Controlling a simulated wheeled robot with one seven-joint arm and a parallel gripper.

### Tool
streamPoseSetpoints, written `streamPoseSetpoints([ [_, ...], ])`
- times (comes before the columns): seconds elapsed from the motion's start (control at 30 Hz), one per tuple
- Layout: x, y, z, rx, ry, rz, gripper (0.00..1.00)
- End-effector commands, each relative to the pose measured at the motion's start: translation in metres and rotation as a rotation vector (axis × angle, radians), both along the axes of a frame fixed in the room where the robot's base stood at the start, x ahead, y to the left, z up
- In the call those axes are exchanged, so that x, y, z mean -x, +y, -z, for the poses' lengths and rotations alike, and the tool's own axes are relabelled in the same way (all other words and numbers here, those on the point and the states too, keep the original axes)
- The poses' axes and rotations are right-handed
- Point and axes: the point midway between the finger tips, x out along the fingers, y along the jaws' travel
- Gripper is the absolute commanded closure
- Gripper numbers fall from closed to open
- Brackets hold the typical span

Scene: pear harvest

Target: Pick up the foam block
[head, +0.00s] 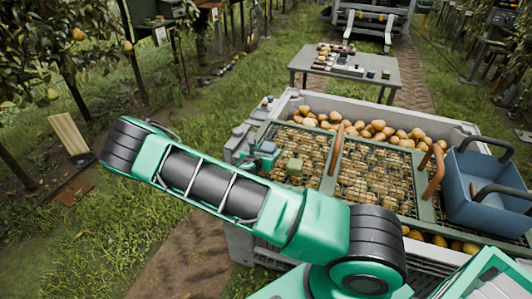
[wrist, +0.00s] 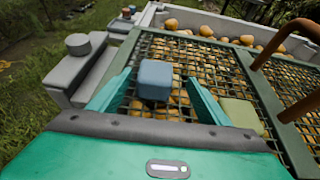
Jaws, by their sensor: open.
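A blue-grey block (wrist: 155,80) and an olive-green block (wrist: 242,115) rest on the wire mesh lid (head: 375,175) of a large crate. In the head view they are the small blue block (head: 268,147) and the green block (head: 294,167). I cannot tell from looks alone which one is foam. My gripper (wrist: 158,90) is open, with its teal fingers on either side of the blue-grey block. Whether they touch it is unclear. The green block lies outside the right finger. In the head view my gripper (head: 262,160) is small and partly hides the blue block.
The grey crate (head: 462,128) holds many pears under the mesh. Brown curved handles (head: 335,148) rise right of the blocks. A blue tote (head: 485,190) stands at the lid's right end. A table (head: 345,68) with small items stands behind. Grass lies to the left.

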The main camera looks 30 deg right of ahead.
Motion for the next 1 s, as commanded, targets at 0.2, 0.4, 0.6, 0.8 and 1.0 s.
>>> streamPoseSetpoints([
  [0.2,-0.017,-0.013,0.008,-0.001,-0.002,0.002,0.30],
  [0.4,-0.034,-0.028,0.017,-0.001,-0.001,0.002,0.30],
  [0.6,-0.038,-0.033,0.019,-0.001,-0.001,0.000,0.30],
  [0.8,-0.038,-0.033,0.019,-0.001,-0.001,0.001,0.46],
  [1.0,-0.038,-0.033,0.019,-0.001,-0.001,0.001,0.74],
])
